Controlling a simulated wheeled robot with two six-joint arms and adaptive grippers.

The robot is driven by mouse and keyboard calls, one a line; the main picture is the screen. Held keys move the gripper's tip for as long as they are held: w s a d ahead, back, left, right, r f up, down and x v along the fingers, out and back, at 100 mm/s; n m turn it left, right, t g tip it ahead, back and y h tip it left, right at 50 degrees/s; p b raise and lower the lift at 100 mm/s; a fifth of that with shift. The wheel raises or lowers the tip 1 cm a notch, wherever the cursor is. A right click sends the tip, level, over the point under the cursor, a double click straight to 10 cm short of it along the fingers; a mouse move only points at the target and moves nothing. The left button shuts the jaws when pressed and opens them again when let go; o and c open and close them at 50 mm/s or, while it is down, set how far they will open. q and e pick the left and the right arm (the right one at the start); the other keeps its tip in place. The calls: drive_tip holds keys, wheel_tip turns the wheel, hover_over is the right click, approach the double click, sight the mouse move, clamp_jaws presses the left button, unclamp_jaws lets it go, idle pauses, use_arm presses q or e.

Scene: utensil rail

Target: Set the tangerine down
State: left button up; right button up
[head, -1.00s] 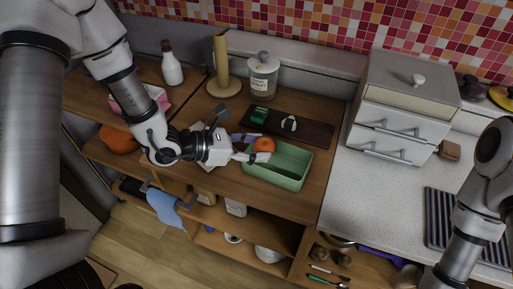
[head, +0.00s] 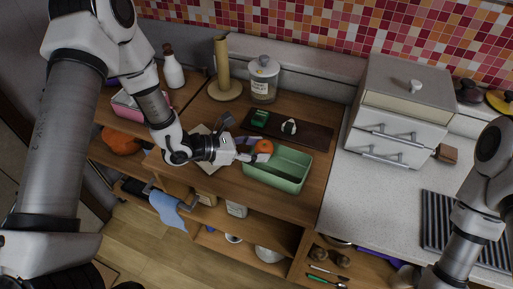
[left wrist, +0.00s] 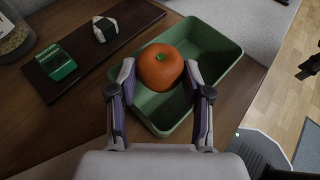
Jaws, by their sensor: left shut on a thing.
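The orange tangerine (head: 264,147) is between the fingers of my left gripper (head: 252,151). In the left wrist view the tangerine (left wrist: 160,66) has its green stem spot up, and the left gripper (left wrist: 160,90) is shut on it with a finger on each side. The tangerine is over the left end of a green rectangular tray (head: 297,184); the tray also shows in the left wrist view (left wrist: 214,40). I cannot tell whether the tangerine touches the tray floor. My right gripper is out of view; only part of the right arm shows.
A dark board (head: 312,134) with a rice ball (head: 289,126) and a green box (head: 260,117) lies behind the tray. A glass jar (head: 263,80) and a paper-towel stand (head: 223,65) stand farther back. A white drawer cabinet (head: 402,105) stands on the right counter.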

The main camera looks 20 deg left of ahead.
use_arm(q)
drive_tip(key=shift+f+b, duration=0.3)
drive_tip(key=o, duration=1.2)
drive_tip(key=shift+c, duration=0.2)
